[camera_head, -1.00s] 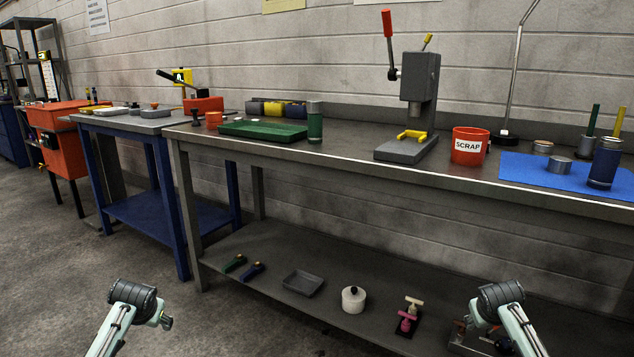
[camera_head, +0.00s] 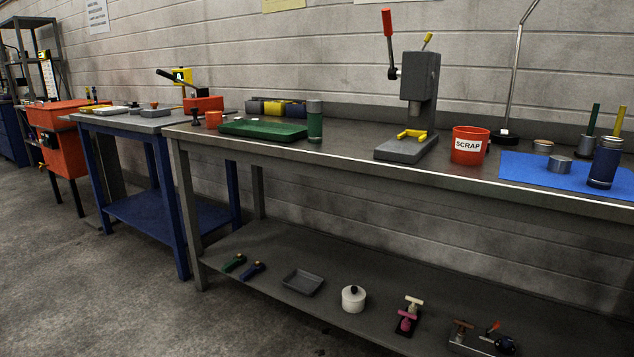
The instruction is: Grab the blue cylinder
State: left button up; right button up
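A blue cylinder (camera_head: 604,163) with a grey top stands upright at the right end of the long grey workbench (camera_head: 340,160), on or at the edge of a blue mat (camera_head: 532,177). Neither of my grippers shows in the head view now. Nothing touches the blue cylinder.
On the bench are a green cylinder (camera_head: 314,121), a green tray (camera_head: 262,130), a lever press (camera_head: 418,97) and a red scrap bin (camera_head: 468,145). Metal discs and upright rods stand near the cylinder. The lower shelf (camera_head: 250,247) holds small tools and a white pot (camera_head: 353,298).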

aim_at(606, 160)
jog(key=z, duration=1.35)
jog(key=i+j, duration=0.1)
